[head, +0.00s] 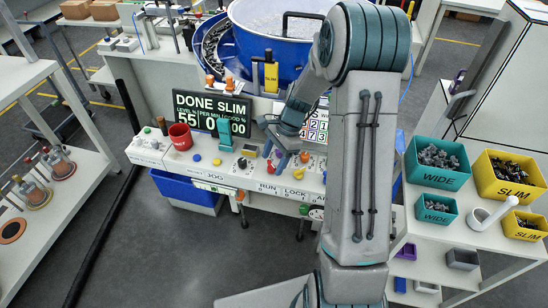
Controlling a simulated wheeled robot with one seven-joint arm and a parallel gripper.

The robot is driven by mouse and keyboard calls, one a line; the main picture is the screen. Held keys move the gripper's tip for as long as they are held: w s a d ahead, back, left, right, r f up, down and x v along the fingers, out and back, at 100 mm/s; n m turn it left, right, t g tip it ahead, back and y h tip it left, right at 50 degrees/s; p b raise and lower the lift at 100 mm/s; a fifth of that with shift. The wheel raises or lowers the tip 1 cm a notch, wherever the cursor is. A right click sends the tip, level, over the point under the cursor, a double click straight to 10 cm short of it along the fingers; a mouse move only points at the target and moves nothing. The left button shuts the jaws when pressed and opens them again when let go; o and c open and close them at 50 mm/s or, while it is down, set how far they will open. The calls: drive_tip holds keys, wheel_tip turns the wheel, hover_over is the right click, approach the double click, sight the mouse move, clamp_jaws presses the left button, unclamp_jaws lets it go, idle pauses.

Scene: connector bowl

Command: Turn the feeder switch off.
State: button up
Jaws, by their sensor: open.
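My gripper (279,157) is open over the right part of the white control panel (225,173), at the front of the bench. Its blue fingertips are close above the panel; I cannot tell whether they touch anything. A black knob (242,163) stands left of the fingers. A small red part (273,166) shows beside the fingers. The front edge reads JOG, RUN, LOCK and a word cut off by my arm. I cannot read which control is the feeder switch or its position.
A blue bowl (228,62) stands behind the panel. A display (212,111) reads DONE SLIM. WIDE bins (436,178) and SLIM bins (510,190) stand at right. My arm hides the panel's right end.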

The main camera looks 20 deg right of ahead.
drive_tip(key=c, duration=1)
drive_tip(key=shift+n, duration=0.3)
drive_tip(key=n, duration=0.2)
drive_tip(key=n+g, duration=0.1)
drive_tip(key=shift+w+a+n+h, duration=0.1)
drive_tip(key=shift+w+n+h, duration=0.1)
drive_tip(key=shift+n+h, duration=0.2)
drive_tip(key=n, duration=0.2)
drive_tip(key=n+g+h, duration=0.1)
drive_tip(key=n, duration=0.1)
drive_tip(key=shift+w+a+g, duration=0.1)
drive_tip(key=shift+a+g, duration=0.05)
drive_tip(key=shift+g, duration=0.15)
drive_tip(key=n+h, duration=0.1)
drive_tip(key=n, duration=0.1)
drive_tip(key=n+h, duration=0.1)
drive_tip(key=n, duration=0.2)
drive_tip(key=shift+w+a+g+b, duration=0.1)
drive_tip(key=shift+a+g+b, duration=0.05)
drive_tip(key=shift+g+b, duration=0.15)
drive_tip(key=shift+a+n+h, duration=0.2)
drive_tip(key=shift+n+h, duration=0.7)
drive_tip(key=shift+n, duration=1.3)
